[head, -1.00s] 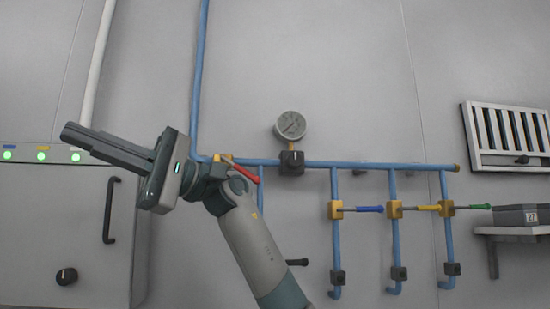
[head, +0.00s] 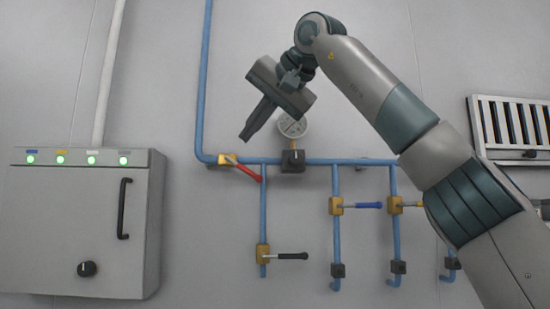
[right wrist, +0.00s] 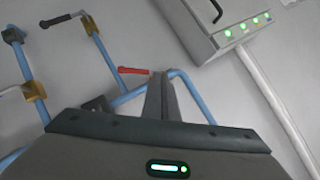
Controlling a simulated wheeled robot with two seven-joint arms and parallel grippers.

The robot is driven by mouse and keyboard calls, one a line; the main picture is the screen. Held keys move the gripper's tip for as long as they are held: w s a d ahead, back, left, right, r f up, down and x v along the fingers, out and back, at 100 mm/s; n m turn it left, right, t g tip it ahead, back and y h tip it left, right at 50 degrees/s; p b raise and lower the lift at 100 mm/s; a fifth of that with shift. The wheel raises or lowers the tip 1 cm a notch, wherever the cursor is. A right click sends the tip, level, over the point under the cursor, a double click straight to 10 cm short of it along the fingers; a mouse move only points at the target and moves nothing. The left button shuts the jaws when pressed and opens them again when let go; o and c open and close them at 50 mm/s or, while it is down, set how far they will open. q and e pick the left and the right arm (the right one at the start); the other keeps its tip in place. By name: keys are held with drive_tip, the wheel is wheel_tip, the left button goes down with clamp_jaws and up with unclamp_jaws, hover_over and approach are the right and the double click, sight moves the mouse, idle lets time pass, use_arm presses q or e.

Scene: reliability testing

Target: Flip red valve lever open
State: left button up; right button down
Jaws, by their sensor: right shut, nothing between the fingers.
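The red valve lever (head: 247,172) sits on a yellow valve body (head: 226,159) at the corner of the blue pipe. In the head view it slants down to the right from the valve. In the right wrist view the red lever (right wrist: 132,71) shows just left of the fingertips. My right gripper (head: 246,138) is shut and empty, pointing down and left, above the red lever in the picture and in front of the wall. Its shut fingers also show in the right wrist view (right wrist: 158,80), overlapping the yellow valve body there. My left gripper is not in view.
A pressure gauge (head: 292,125) is partly behind my right gripper. Black (head: 292,256) and blue (head: 367,205) levers are on the lower pipes. A grey control box (head: 80,225) with green lights stands left. A vent (head: 512,128) is at the right.

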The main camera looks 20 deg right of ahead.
drive_tip(key=s+d+r+m+h, duration=0.1)
drive_tip(key=s+d+r+h, duration=0.1)
drive_tip(key=d, duration=0.5)
drive_tip(key=shift+r+m+h, duration=0.3)
drive_tip(key=shift+r+h, duration=0.1)
drive_tip(key=p, duration=0.2)
approach(243, 169)
drive_tip(key=w+d, duration=0.3)
drive_tip(key=d, duration=0.2)
drive_tip(key=w+a+f, duration=0.2)
drive_tip(key=f, duration=0.1)
drive_tip(key=shift+w+f, duration=0.15)
drive_tip(key=shift+w, duration=0.15)
drive_tip(key=shift+a, duration=0.1)
drive_tip(key=shift+f+t, duration=0.2)
drive_tip(key=shift+t, duration=0.1)
